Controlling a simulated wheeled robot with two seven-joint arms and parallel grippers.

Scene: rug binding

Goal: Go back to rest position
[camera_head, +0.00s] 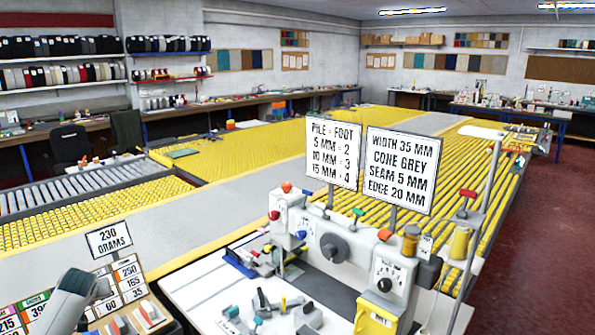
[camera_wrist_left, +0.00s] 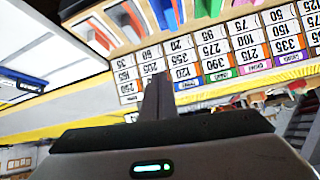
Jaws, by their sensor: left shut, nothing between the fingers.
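My left gripper (camera_wrist_left: 158,82) shows in the left wrist view with its dark fingers together and nothing between them. Beyond them is a number board (camera_wrist_left: 215,58), seen upside down, with coloured labels. In the head view, part of my left arm comes in at the lower left corner, in front of the number board (camera_head: 128,277) and partly hiding it. My right gripper is not in view in either camera.
A white sewing machine (camera_head: 338,245) with dials stands on a white table (camera_head: 195,283) at the front. Two signs (camera_head: 333,153) (camera_head: 399,168) rise above it. A "230 grams" sign (camera_head: 109,239) stands at left. Yellow roller tables (camera_head: 240,150) fill the middle. Red floor (camera_head: 560,240) is clear at right.

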